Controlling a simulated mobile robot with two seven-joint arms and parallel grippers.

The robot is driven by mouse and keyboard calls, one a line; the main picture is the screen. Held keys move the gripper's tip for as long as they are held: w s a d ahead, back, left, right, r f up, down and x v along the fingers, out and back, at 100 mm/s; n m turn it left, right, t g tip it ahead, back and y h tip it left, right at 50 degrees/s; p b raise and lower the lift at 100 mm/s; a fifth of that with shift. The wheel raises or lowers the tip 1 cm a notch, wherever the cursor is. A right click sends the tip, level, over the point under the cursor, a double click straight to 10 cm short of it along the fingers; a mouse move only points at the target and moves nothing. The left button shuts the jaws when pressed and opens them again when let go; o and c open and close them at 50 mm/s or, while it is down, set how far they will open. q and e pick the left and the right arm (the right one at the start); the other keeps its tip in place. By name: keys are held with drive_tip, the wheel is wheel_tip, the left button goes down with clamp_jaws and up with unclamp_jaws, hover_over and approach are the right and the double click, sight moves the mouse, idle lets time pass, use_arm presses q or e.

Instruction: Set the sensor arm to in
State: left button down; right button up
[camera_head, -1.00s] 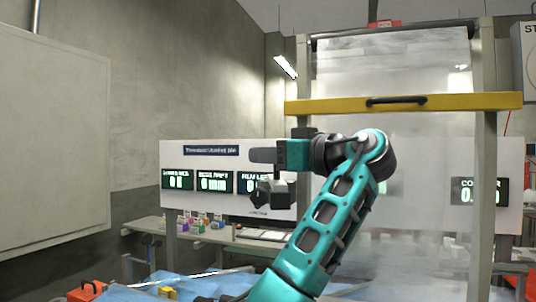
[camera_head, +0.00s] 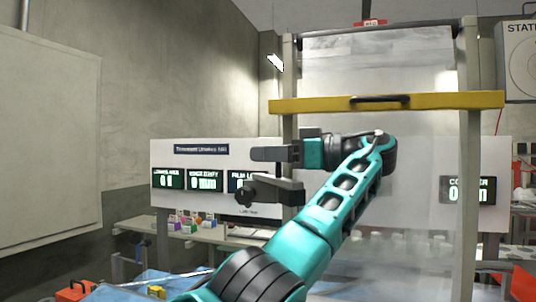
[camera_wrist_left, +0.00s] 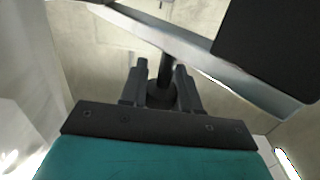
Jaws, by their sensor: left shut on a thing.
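My left gripper (camera_head: 268,153) shows in the head view, its fingers pointing left in front of the white display board. In the left wrist view its two fingers (camera_wrist_left: 160,87) are shut on a dark upright handle (camera_wrist_left: 166,68) with a round dark end between them. The fingers hide part of the handle. My right gripper is not in view.
The display board (camera_head: 200,215) has lit green readouts. A tall frame carries a hazy film sheet (camera_head: 385,60) and a yellow crossbar (camera_head: 320,104) above my arm. Small coloured items stand on a bench (camera_head: 140,224) at left. A grey bar (camera_wrist_left: 215,58) crosses the left wrist view.

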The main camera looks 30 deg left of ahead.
use_arm(q)
drive_tip(key=shift+r, duration=0.4)
drive_tip(key=c, duration=1.1)
unclamp_jaws()
drive_tip(key=shift+o, duration=1.4)
drive_tip(key=shift+f, duration=0.2)
drive_tip(key=shift+f, duration=0.15)
